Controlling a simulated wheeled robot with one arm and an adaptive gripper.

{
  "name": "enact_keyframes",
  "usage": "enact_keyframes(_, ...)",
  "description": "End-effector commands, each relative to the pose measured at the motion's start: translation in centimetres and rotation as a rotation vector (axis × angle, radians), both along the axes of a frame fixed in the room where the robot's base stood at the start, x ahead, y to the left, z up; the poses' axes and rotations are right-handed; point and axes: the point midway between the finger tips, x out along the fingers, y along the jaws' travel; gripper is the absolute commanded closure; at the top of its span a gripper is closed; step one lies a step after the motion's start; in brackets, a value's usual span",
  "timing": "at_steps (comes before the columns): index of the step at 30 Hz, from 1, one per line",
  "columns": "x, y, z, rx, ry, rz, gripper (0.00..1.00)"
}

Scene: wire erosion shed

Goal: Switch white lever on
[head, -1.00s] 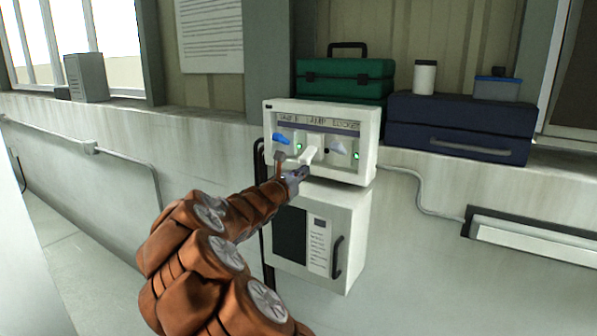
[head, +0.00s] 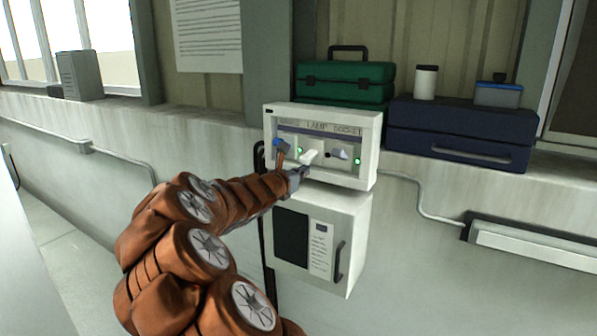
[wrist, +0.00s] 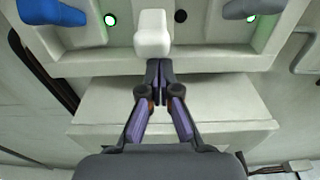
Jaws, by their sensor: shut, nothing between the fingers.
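The white lever (head: 309,157) sticks out from the middle of the lamp socket panel (head: 371,150), between a blue lever (head: 277,142) on the left and a grey lever (head: 338,153) on the right. In the wrist view the white lever (wrist: 152,35) hangs downward just beyond my fingertips. My gripper (head: 300,172) is shut and empty, right below the white lever. In the wrist view my gripper (wrist: 158,66) has its tips together at the lever's lower end; I cannot tell whether they touch it. My arm partly hides the panel's lower left.
Green lights (wrist: 110,20) glow beside the levers. A white cabinet (head: 350,210) with a handle sits below the panel. A green toolbox (head: 345,82) and a dark blue case (head: 460,135) stand on the ledge behind. Open floor lies to the left.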

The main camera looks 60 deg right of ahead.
Motion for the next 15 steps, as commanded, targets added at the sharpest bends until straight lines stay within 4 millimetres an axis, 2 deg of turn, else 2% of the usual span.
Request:
enact_keyframes(8,-0.6,0.5,2.2,-0.003,-0.001,0.001,1.00)
enact_keyframes(15,-0.7,0.3,1.8,-0.001,-0.001,-0.002,1.00)
